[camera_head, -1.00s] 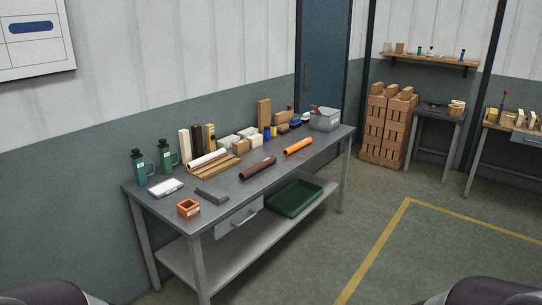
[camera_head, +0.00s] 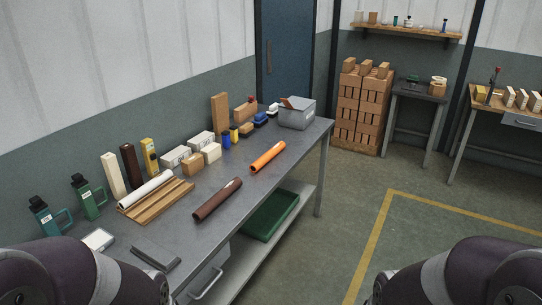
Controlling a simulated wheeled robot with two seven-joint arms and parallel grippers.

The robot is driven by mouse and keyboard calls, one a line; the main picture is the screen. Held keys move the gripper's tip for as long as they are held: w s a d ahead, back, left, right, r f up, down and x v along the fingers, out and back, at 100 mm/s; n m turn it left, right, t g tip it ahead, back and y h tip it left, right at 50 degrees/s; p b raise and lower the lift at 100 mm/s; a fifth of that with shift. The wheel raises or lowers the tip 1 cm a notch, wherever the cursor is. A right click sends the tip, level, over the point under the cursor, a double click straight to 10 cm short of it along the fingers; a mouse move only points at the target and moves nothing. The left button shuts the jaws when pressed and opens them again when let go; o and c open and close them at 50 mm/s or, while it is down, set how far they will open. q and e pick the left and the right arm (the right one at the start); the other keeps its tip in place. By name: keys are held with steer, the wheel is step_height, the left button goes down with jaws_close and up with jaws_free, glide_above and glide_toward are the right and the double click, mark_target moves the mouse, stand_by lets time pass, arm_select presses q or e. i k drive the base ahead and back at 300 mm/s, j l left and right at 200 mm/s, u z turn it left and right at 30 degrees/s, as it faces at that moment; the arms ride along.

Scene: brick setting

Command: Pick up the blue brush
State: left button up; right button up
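A small blue object that looks like the blue brush (camera_head: 260,118) lies near the far end of the grey workbench (camera_head: 222,210), to the left of the grey bin. It is too small to make out its bristles or handle. Parts of my two arms show at the bottom left and bottom right corners. Neither of my grippers is in view.
Near the blue object are a grey bin (camera_head: 297,114), a blue jar (camera_head: 226,140) and a yellow jar (camera_head: 234,134). An orange roll (camera_head: 268,157) and a brown roll (camera_head: 218,200) lie near the bench's front edge. The floor (camera_head: 340,215) right of the bench is clear.

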mark_target(261, 120)
steer(key=u, duration=0.6)
steer(key=i+l+u, duration=0.35)
steer(key=l+u, duration=0.15)
steer(key=l, duration=0.2)
steer(key=i+l+u, duration=0.25)
steer(key=l+u, duration=0.2)
steer(key=l, duration=0.3)
steer(key=l+u, duration=0.25)
steer(key=l, duration=0.2)
steer(key=i+l, duration=0.15)
steer(key=l, duration=0.95)
steer(key=i+l+u, duration=0.15)
steer(key=l, duration=2.05)
steer(key=l+z, duration=0.95)
steer(key=i+l+z, duration=0.2)
steer(key=z, duration=0.3)
steer(key=i+l+z, duration=0.3)
steer(key=i+l, duration=0.15)
steer(key=i+l+z, duration=0.3)
steer(key=i+l, duration=0.15)
steer(key=i+l+z, duration=0.3)
steer(key=i, duration=0.25)
steer(key=i+j+u, duration=0.1)
steer(key=i+u, duration=0.65)
steer(key=u, duration=0.2)
steer(key=i+l+u, duration=0.2)
steer(key=i+u, duration=0.25)
steer(key=k, duration=0.1)
